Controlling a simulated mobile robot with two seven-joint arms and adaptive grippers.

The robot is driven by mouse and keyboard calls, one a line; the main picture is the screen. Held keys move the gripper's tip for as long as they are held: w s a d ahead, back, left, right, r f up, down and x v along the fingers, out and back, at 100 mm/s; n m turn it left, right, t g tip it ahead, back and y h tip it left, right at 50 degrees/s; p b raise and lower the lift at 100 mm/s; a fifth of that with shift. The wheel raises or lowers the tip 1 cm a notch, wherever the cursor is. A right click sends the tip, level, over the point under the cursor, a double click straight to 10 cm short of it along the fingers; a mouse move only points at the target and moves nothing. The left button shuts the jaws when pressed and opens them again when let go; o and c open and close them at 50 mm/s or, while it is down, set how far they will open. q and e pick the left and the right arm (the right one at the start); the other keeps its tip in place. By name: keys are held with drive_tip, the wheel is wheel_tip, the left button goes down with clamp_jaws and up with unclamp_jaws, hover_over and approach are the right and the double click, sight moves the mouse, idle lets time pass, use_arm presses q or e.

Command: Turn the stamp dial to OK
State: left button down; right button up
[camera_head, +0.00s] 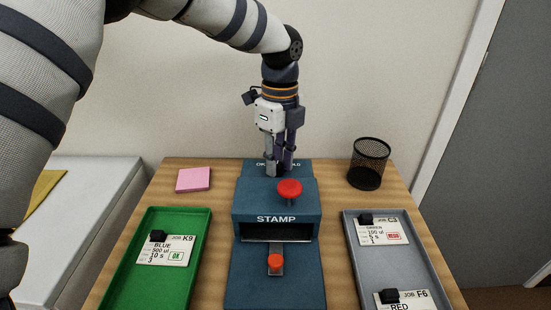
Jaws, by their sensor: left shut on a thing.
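The blue stamp machine (276,215) stands in the middle of the table, with the word STAMP on its front. Its dial is at the back of its top, hidden behind my gripper. Lettering behind the gripper is partly covered, so I cannot read the dial's setting. My left gripper (278,172) points straight down at the back of the machine, its fingers shut on the dial. A red knob (290,188) sits on the machine's top in front of the gripper. A smaller red knob (275,261) is at the front below the slot. My right gripper is not in view.
A green tray (118,271) at the left holds a job card (170,255). A grey tray (399,270) at the right holds two cards. A pink pad (193,180) lies at the back left and a black mesh cup (369,165) stands at the back right.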

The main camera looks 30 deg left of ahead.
use_arm(q)
drive_tip(key=n, duration=0.4)
drive_tip(key=shift+n, duration=2.8)
drive_tip(key=c, duration=1.4)
unclamp_jaws()
drive_tip(key=shift+f, duration=0.1)
wheel_tip(320, 180, up, 8)
drive_tip(key=shift+w+a+r, duration=0.1)
drive_tip(key=shift+w+a, duration=0.05)
